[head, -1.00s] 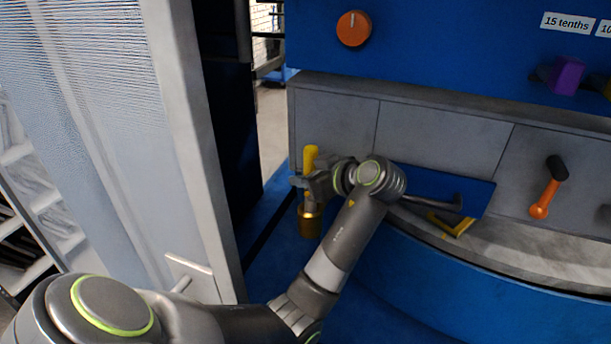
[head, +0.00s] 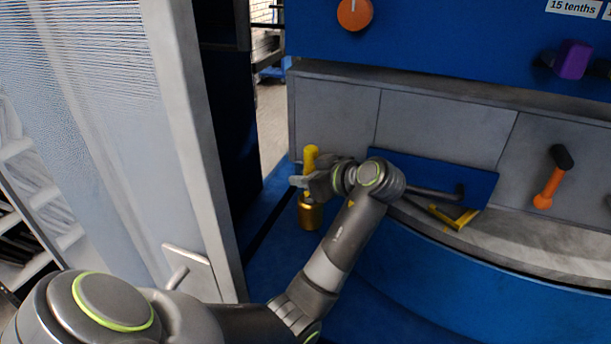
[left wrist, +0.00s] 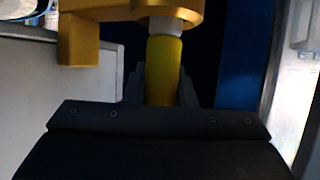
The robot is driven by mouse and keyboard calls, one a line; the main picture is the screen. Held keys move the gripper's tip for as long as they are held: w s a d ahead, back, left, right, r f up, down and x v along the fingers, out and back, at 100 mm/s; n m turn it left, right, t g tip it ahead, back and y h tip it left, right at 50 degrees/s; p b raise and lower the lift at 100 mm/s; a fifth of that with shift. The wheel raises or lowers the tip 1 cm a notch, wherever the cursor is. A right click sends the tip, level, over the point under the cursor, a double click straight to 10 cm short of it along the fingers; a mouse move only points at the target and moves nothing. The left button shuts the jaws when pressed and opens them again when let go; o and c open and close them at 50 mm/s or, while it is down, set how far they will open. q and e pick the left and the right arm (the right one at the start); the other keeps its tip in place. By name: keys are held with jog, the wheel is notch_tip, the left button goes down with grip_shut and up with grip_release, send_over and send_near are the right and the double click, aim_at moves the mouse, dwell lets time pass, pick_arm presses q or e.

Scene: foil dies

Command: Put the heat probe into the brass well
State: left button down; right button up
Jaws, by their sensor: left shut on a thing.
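The heat probe's yellow handle (head: 311,155) stands upright in my left gripper (head: 308,184). In the left wrist view the yellow handle (left wrist: 163,72) is between the shut fingers, with a pale collar beyond it. The brass well (head: 311,215) is a gold cylinder directly below the gripper in the head view. A gold-coloured piece (left wrist: 130,15) crosses the top of the left wrist view, close to the collar. The gripper hides the probe's lower part, so I cannot tell how far its tip is in the well. My right gripper is not in view.
A grey panelled ledge with a blue plate (head: 475,182) and a yellow bracket (head: 453,217) lies right of the gripper. An orange lever (head: 548,188) is further right. A pale door (head: 185,150) stands close on the left. A blue wall with knobs is above.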

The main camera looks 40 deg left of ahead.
pick_arm(q)
jog(key=shift+f, duration=0.35)
jog(key=c, duration=1.1)
grip_release()
jog(key=shift+d, duration=0.1)
jog(key=shift+d+b, duration=0.3)
jog(key=shift+b, duration=0.1)
jog(key=b+v, duration=0.5)
jog(key=v, duration=1.2)
jog(key=shift+a, duration=0.1)
